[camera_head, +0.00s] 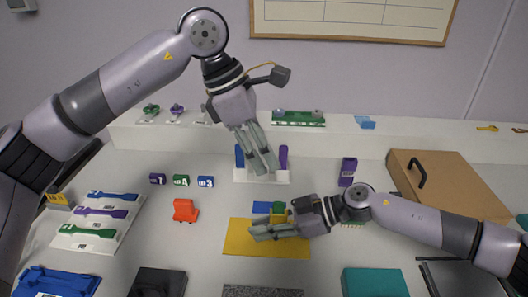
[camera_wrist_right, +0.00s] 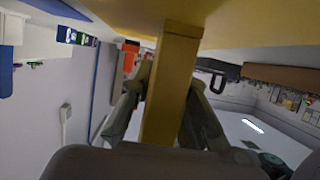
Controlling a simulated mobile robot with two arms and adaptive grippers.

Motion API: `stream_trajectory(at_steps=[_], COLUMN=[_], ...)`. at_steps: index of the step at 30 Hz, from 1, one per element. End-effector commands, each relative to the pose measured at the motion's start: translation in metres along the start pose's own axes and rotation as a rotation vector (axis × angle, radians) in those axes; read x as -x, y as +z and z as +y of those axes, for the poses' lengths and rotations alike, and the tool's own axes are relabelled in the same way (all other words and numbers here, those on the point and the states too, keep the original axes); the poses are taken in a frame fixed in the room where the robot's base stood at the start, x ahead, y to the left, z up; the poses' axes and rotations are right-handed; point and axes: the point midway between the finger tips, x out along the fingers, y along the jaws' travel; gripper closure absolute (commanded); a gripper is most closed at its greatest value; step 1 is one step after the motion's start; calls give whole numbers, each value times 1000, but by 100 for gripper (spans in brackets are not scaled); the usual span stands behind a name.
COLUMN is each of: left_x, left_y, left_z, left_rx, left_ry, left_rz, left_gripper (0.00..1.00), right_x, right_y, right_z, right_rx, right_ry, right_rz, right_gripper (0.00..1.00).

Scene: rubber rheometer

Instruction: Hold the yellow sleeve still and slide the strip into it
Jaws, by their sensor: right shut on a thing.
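The yellow sleeve (camera_wrist_right: 170,90) is a long yellow-brown bar in the right wrist view, running up to the yellow surface. My right gripper (camera_wrist_right: 165,100) is shut on it, one finger on each side. In the head view my right gripper (camera_head: 262,233) is low over the yellow mat. My left gripper (camera_head: 264,168) points down in front of a white stand (camera_head: 243,179); I cannot tell whether it holds anything. A blue upright piece (camera_head: 239,155) and a purple one (camera_head: 283,156) show beside its fingers. Which piece is the strip is unclear; the stand's middle is hidden.
The yellow mat (camera_head: 238,240) lies under my right gripper, with blue (camera_head: 262,207) and green (camera_head: 279,207) pieces behind it. A white board with coloured strips (camera_head: 72,241) is at left, an orange block (camera_head: 185,210) nearer the middle, a brown case (camera_head: 440,185) at right.

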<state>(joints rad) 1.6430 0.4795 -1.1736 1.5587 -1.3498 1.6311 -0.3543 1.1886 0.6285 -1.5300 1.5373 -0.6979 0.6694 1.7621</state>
Motion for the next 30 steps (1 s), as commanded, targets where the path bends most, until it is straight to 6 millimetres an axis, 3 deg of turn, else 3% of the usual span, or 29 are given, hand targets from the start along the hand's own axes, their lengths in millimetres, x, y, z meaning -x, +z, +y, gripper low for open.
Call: stream_trajectory(at_steps=[5,6,15,25,30], left_x=[0,0,0,0,0], left_y=[0,0,0,0,0], left_z=[0,0,0,0,0], left_rx=[0,0,0,0,0], left_ry=[0,0,0,0,0], left_rz=[0,0,0,0,0], left_gripper=[71,71,71,71,71], right_x=[0,0,0,2,21], right_y=[0,0,0,0,0], right_z=[0,0,0,0,2], right_rx=[0,0,0,0,1], right_ry=[0,0,0,1,4], right_rz=[0,0,0,0,-1], right_gripper=[100,81,61,60,60])
